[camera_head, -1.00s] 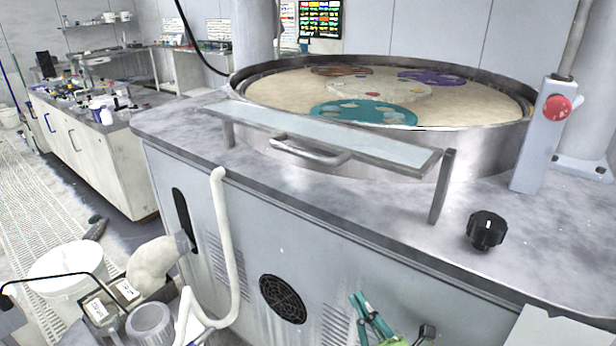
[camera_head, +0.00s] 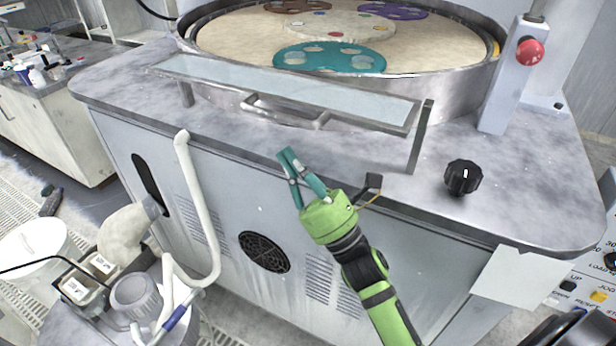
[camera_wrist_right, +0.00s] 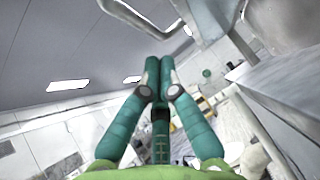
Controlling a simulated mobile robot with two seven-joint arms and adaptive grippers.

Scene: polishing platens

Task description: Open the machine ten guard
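The guard (camera_head: 285,87) is a long clear panel in a grey metal frame along the front of the round polishing platen (camera_head: 225,37). It lies low, near the front edge of the machine top. Its bar handle (camera_head: 283,113) sticks out toward me, and a curved metal bar that looks like it shows in the right wrist view (camera_wrist_right: 128,14). My right gripper (camera_head: 287,153), green with teal fingers, is in front of the machine, below the handle and apart from it. Its fingertips meet, with nothing seen between them. My left gripper is not in view.
A red button (camera_head: 529,52) sits on a grey post at the right. A black knob (camera_head: 463,177) stands on the machine top right of the guard. A white hose (camera_head: 199,205) runs down the front at left. The space before the handle is clear.

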